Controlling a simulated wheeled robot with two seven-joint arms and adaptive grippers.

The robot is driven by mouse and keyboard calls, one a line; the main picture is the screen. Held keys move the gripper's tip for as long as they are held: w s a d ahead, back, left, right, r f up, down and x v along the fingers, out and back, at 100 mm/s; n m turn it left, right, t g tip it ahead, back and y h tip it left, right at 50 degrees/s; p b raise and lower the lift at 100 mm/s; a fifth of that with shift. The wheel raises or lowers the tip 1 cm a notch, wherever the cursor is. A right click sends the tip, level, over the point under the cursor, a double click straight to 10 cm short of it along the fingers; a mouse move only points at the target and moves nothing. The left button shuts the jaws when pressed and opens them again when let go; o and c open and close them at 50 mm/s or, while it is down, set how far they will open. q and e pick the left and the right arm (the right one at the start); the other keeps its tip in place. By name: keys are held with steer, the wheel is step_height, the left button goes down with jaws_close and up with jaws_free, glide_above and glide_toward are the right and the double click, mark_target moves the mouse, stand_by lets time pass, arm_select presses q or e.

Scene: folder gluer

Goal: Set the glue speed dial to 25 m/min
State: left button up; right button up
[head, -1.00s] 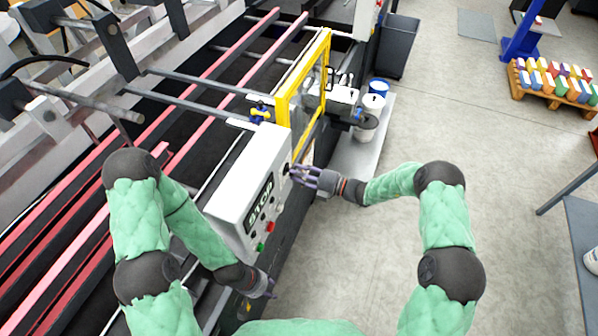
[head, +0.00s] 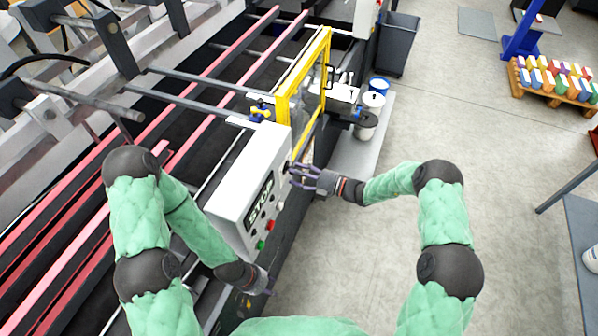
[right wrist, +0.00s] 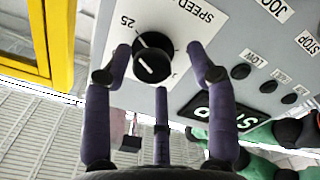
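The glue speed dial (right wrist: 152,60) is a round black knob with white marks, under the word SPEED on the grey panel. In the right wrist view the panel lettering appears turned over, with "25" at the dial's upper left. My right gripper (right wrist: 160,75) is open at the dial, also seen in the head view (head: 304,179). Its left fingertip overlaps the dial's left edge; contact is unclear. The right finger stands apart from the dial, and the third finger is below it. My left gripper (head: 258,281) is low beside the control box; its finger state is unclear.
The control box (head: 236,190) carries a dark display reading STOP (head: 260,201), red (head: 269,225) and green (head: 260,245) buttons, and small black buttons (right wrist: 241,71). A yellow guard frame (head: 283,108) stands just beyond it. Open floor (head: 400,130) lies to the right.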

steer(key=shift+w+d+r, duration=0.1)
steer(key=shift+w+r, duration=0.05)
steer(key=v, duration=1.2)
stand_by(0.4)
